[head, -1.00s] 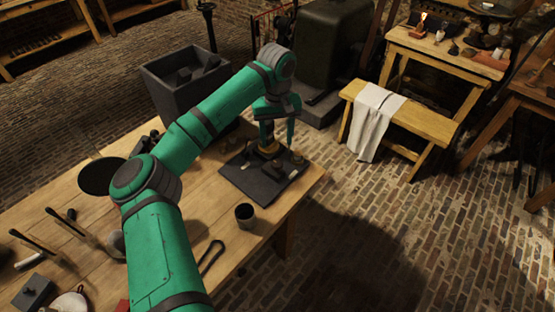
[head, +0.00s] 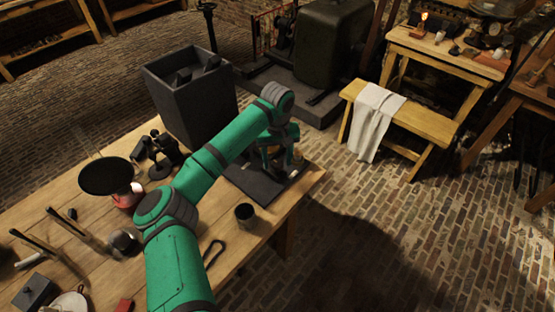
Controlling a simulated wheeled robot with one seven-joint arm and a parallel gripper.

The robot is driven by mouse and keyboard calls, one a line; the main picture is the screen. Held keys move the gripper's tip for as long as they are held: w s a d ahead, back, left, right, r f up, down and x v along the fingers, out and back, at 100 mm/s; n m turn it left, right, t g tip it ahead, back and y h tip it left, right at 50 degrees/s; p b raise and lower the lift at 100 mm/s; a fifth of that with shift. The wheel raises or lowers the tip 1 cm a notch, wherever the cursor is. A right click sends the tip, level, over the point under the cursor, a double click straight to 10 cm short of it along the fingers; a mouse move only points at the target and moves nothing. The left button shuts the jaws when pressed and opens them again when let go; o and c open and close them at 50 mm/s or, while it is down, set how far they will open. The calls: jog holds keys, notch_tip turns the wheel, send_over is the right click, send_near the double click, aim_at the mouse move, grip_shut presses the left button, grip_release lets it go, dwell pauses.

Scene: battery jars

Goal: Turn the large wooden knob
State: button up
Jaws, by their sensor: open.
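A dark flat board (head: 252,184) lies at the right corner of the wooden table, with small fittings on it. My forearm and wrist cover much of that area. A small brownish part (head: 298,168) shows just right of my gripper; it may be a wooden knob, but it is too small and covered to be sure. I cannot tell whether my fingers stand around a knob or touch one.
A dark cup (head: 245,215) stands on the table (head: 262,232) near the board. A tall grey bin (head: 190,100) stands behind. A round black disc (head: 106,176) and a dark instrument (head: 160,155) are at left. A bench with a white cloth (head: 375,120) stands beyond the table.

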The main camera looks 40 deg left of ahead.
jog(key=c, duration=1.1)
jog(key=shift+o, duration=0.2)
jog(key=shift+n, duration=0.3)
